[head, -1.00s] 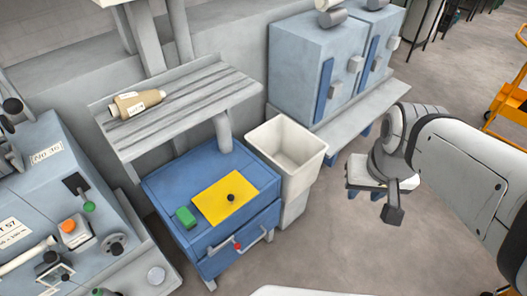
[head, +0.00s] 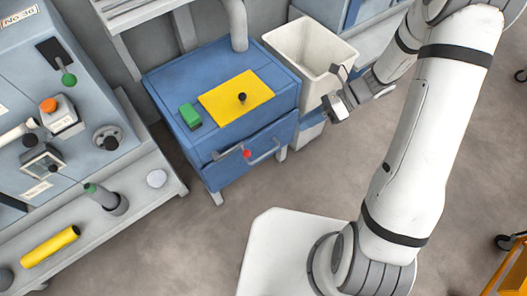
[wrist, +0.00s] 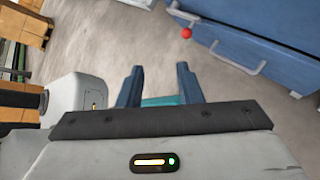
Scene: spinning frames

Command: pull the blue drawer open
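The blue drawer (head: 228,164) is in the front of a blue cabinet (head: 166,82) and looks shut, its front flush with the cabinet. In the wrist view the handle (wrist: 237,62) and red ball (wrist: 186,33) are at the upper right, beyond the fingertips. My gripper (head: 338,88) is right of the handle and apart from it, in front of the white bin. In the wrist view my gripper (wrist: 160,75) is open, with nothing visible held between its fingers.
A green block (head: 190,116) and a yellow sheet (head: 235,95) with a dark knob lie on the cabinet top. A white bin (head: 300,55) stands right of the cabinet. A machine bench (head: 130,190) is at the left. The floor (head: 235,220) before the drawer is clear.

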